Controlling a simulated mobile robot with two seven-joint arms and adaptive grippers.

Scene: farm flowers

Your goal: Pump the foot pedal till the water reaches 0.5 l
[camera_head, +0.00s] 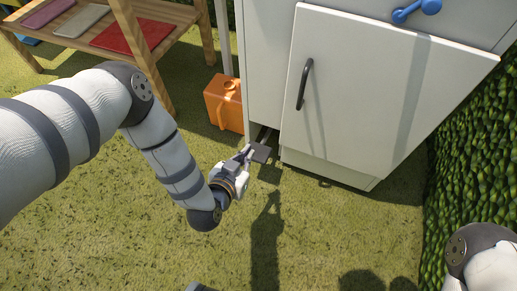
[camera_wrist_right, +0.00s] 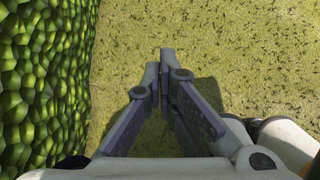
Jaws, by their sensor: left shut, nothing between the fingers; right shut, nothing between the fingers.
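A dark grey plate, which looks like the foot pedal (camera_head: 261,153), sticks out low at the cabinet's left front corner. A dark bar runs behind it beneath the cabinet. My left gripper (camera_head: 249,156) is shut and low over the grass, right at the pedal's left side. I cannot tell whether it touches or presses the pedal. My right gripper (camera_wrist_right: 165,58) is shut and empty above the grass in the right wrist view. No water or level scale shows in either view.
The white cabinet door (camera_head: 375,95) with a dark handle stands behind the pedal. An orange canister (camera_head: 225,103) sits left of the cabinet. A wooden shelf (camera_head: 165,12) stands at upper left. A green hedge (camera_head: 476,165) bounds the right. Open grass lies in front.

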